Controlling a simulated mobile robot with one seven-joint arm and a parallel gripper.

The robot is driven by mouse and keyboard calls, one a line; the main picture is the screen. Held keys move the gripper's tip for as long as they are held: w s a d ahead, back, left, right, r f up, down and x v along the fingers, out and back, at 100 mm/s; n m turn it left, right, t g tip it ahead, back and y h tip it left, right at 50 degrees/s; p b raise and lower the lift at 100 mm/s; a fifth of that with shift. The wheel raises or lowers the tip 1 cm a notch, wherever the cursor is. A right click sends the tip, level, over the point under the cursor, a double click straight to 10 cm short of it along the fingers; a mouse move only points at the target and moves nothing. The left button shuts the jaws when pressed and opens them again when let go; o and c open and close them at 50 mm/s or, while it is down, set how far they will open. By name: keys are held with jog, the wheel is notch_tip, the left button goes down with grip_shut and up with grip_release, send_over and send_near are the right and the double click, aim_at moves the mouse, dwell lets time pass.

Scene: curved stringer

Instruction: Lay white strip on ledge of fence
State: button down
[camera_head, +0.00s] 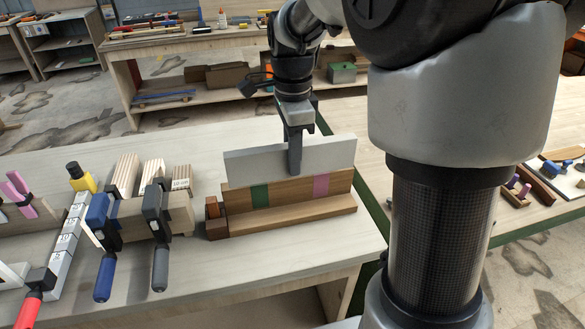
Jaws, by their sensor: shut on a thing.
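A flat white strip (248,164) is held on its long edge in the head view. My gripper (295,160) is shut on it near its middle, pointing down from above. The strip is right over the wooden fence (290,190), which has a green band and a pink band on its front face. The fence has a low ledge (290,216) along its front, and the ledge is bare. The strip hides the fence's top edge. I cannot tell whether the strip touches the fence or hangs just above or behind it.
Two clamps, one blue (104,240) and one black (157,235), hold a wooden block left of the fence. The pale bench top (230,262) is clear in front. My arm covers much of the right side.

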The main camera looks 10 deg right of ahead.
jog(key=shift+f, duration=1.25)
jog(key=shift+f+b, duration=0.4)
jog(key=shift+f, duration=0.2)
jog(key=c, duration=1.6)
grip_release()
jog(key=shift+r, duration=0.1)
